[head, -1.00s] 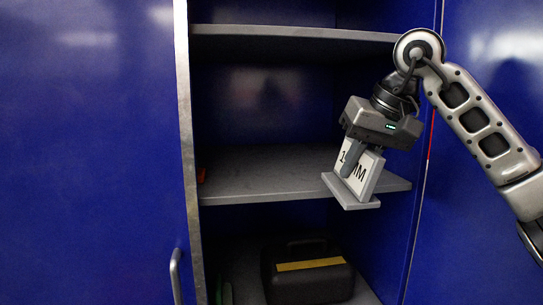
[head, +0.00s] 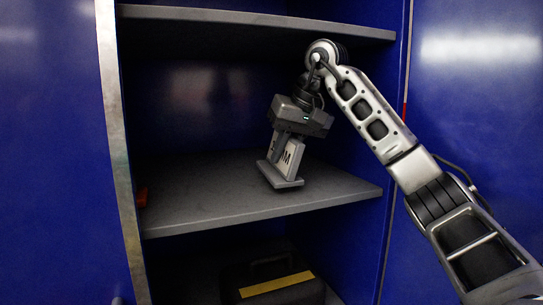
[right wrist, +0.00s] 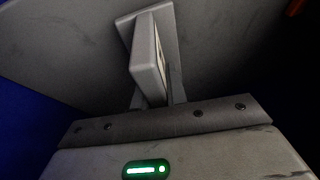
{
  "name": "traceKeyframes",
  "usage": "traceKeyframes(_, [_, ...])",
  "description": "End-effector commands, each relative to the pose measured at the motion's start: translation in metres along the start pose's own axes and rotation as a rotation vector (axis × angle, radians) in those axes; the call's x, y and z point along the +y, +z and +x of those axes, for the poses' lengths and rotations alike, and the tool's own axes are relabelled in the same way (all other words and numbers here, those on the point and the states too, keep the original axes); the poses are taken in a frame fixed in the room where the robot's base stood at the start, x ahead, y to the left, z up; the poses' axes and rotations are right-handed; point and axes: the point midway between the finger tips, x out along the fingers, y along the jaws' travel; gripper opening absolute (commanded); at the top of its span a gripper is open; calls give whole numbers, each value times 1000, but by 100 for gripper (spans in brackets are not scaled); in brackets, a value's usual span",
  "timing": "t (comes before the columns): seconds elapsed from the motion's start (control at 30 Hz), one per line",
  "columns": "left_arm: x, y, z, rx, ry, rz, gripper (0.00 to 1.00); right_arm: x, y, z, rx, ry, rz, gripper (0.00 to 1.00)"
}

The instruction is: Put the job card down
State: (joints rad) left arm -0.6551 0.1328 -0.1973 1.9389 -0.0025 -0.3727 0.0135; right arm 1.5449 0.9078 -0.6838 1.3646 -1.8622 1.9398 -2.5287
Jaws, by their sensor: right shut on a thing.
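The job card (head: 293,157) is a white upright plate with dark lettering on a flat grey base. My right gripper (head: 284,146) is shut on the card from above. The base is at the middle shelf (head: 215,208), right of its centre; I cannot tell whether it rests on the shelf or is just above it. The gripper hides part of the lettering. The right wrist view shows the card (right wrist: 147,55) edge-on between the fingers, with the grey base behind it. My left gripper is not in view.
The shelf stands inside a blue cabinet with an upper shelf (head: 250,22) above. A dark case with a yellow band (head: 276,286) sits below. A small red-orange thing (head: 142,197) is at the shelf's left end.

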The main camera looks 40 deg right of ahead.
Motion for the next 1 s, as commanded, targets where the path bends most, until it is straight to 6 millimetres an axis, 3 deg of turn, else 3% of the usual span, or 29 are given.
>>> traceKeyframes(0.13, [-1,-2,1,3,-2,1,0,-2,1,16,-5,-4,-10,0])
traceKeyframes(0.4, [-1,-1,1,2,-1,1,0,-3,1,18,-5,-5,-12,0])
traceKeyframes(0.43, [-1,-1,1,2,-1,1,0,-3,1,19,-5,-4,-12,20])
traceKeyframes(0.5, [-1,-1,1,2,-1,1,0,-3,1,19,-5,-5,-12,36])
traceKeyframes(0.77, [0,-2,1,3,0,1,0,-3,1,18,-4,-5,-11,36])
traceKeyframes(1.0, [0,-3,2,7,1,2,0,5,2,2,-1,0,-4,36])
